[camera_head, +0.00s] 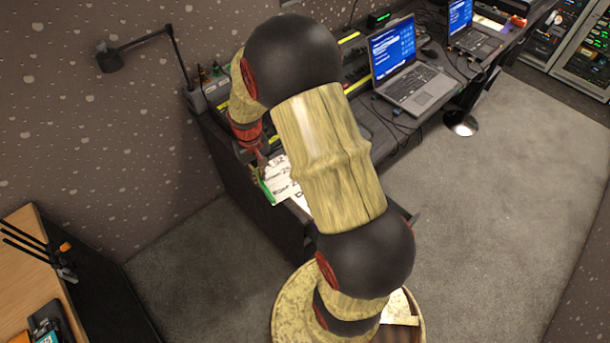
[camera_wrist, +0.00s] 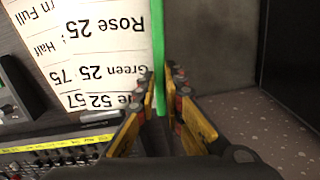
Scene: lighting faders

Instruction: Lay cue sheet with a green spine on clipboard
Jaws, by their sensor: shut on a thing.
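The cue sheet (camera_wrist: 95,45) is a white page with large black print and a green spine (camera_wrist: 158,50) along its right edge in the wrist view. My gripper (camera_wrist: 168,92) is shut on this spine, with yellow fingers on both sides of it. In the head view the cue sheet (camera_head: 279,180) shows below my gripper (camera_head: 262,160), at the near edge of the dark desk, partly hidden by my arm. I cannot make out the clipboard; my arm covers much of that desk part.
A mixing console (camera_wrist: 60,152) with knobs lies beside the sheet. A laptop (camera_head: 410,80) stands further along the desk, and a lamp (camera_head: 130,50) rises at its wall end. A wooden cabinet (camera_head: 25,270) stands at lower left. Carpet (camera_head: 190,250) between is clear.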

